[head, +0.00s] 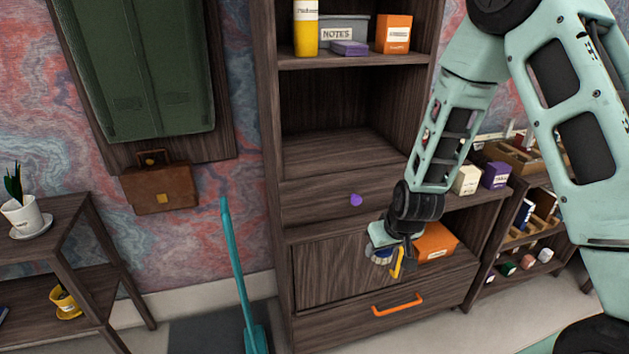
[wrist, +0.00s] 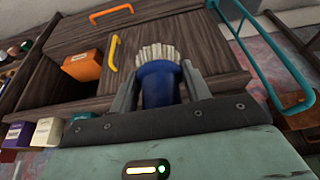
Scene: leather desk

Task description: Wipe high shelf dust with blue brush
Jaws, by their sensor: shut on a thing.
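My gripper (head: 384,249) is in front of the lower part of the tall dark wood shelf unit (head: 268,150). In the wrist view my gripper (wrist: 160,88) is shut on the blue brush (wrist: 160,84), with a finger on each side of its blue body. The cream bristles point away from the gripper toward the cabinet front. In the head view the brush (head: 379,258) is small and partly hidden. The high shelf (head: 345,60) is well above my gripper. I cannot make out dust on it.
The shelf below is empty. Handles and a purple knob (head: 356,200) stick out. A teal long-handled tool (head: 238,270) stands left.

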